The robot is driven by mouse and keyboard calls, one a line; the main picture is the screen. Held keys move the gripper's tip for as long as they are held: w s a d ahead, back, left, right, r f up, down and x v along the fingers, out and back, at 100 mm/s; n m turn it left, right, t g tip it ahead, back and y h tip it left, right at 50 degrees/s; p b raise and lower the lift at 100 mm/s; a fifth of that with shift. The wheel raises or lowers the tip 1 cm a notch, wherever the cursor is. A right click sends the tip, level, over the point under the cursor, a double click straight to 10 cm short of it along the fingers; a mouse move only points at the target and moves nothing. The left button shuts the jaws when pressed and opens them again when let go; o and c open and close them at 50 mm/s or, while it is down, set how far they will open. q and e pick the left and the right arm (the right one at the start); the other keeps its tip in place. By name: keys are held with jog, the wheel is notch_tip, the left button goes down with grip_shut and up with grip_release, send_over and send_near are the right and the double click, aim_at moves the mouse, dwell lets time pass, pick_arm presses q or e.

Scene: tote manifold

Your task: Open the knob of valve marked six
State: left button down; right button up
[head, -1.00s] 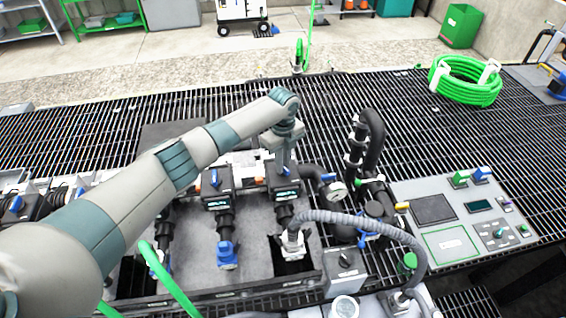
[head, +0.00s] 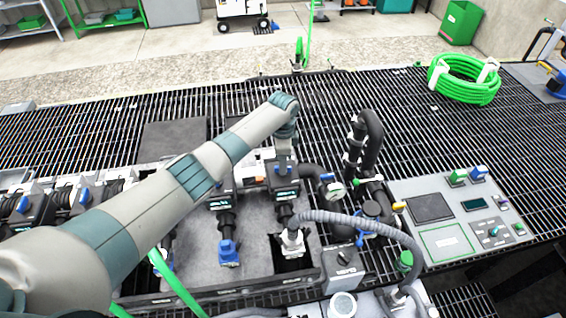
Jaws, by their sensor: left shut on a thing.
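A row of black valves with blue knobs stands on the manifold. My left gripper (head: 284,157) reaches down onto the rightmost valve of the row (head: 282,182). It is shut on that valve's blue knob, which shows only in part below the fingers. The valve's label is too small to read, so I cannot tell whether it is six. The valve to its left (head: 221,199) is partly hidden behind my left arm. More valves (head: 82,198) stand at the far left. My right gripper is not in view.
A grey corrugated hose (head: 350,220) curves up from the manifold's right side. A pressure gauge (head: 336,190) and black pipes (head: 370,145) stand right of the gripped valve. A control panel (head: 455,215) lies further right. A green hose coil (head: 465,80) rests on the grating.

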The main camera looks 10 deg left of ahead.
pick_arm(q)
jog(key=shift+w+r+n, duration=0.1)
jog(key=shift+r+n, duration=0.05)
jog(key=shift+n, duration=0.75)
jog(key=c, duration=1.8)
grip_release()
notch_tip(320, 180, up, 17)
jog(key=b, duration=0.4)
jog(key=shift+r+b, duration=0.15)
jog(key=shift+b, duration=0.25)
